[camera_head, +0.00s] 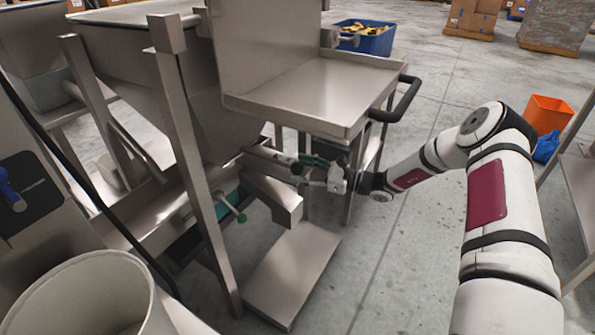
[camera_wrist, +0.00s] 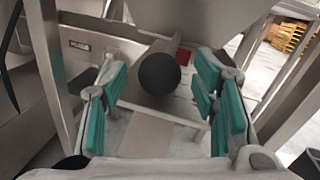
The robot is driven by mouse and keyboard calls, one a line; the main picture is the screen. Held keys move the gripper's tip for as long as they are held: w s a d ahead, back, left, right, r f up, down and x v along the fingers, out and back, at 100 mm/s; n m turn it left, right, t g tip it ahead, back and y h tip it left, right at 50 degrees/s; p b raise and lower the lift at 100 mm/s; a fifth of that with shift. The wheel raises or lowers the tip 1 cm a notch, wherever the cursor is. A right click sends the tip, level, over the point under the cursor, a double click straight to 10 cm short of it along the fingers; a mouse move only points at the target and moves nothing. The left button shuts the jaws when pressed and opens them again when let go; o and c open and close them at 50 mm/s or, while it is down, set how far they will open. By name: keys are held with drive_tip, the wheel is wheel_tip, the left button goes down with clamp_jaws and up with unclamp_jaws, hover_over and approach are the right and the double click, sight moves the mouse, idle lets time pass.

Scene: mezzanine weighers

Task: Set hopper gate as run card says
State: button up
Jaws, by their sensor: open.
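The steel hopper (camera_head: 150,70) stands on legs at the left of the head view, its funnel narrowing downward. My gripper (camera_head: 302,168) is beside the outlet below it, under a steel shelf. In the wrist view my gripper (camera_wrist: 160,100) is open, with teal pads on both sides. A round black knob (camera_wrist: 159,74) shows between the pads, with a visible gap on each side. A steel bar or plate lies behind the knob, with a small red patch (camera_wrist: 183,57) near it. I cannot read a run card or tell the gate's setting.
The steel shelf (camera_head: 310,95) with a black handle (camera_head: 398,100) overhangs my gripper. A green-knobbed rod (camera_head: 241,218) sticks out lower left. A pale bucket (camera_head: 85,295) stands front left. A blue bin (camera_head: 365,38) and an orange bin (camera_head: 548,114) stand farther back. Floor between is clear.

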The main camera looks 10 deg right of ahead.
drive_tip(key=shift+x, duration=0.9)
clamp_jaws()
drive_tip(key=s+a+p+v, duration=0.1)
drive_tip(key=p+v, duration=0.1)
drive_tip(key=v, duration=0.7)
drive_tip(key=shift+s, duration=0.35)
drive_tip(key=shift+d+f, duration=0.1)
unclamp_jaws()
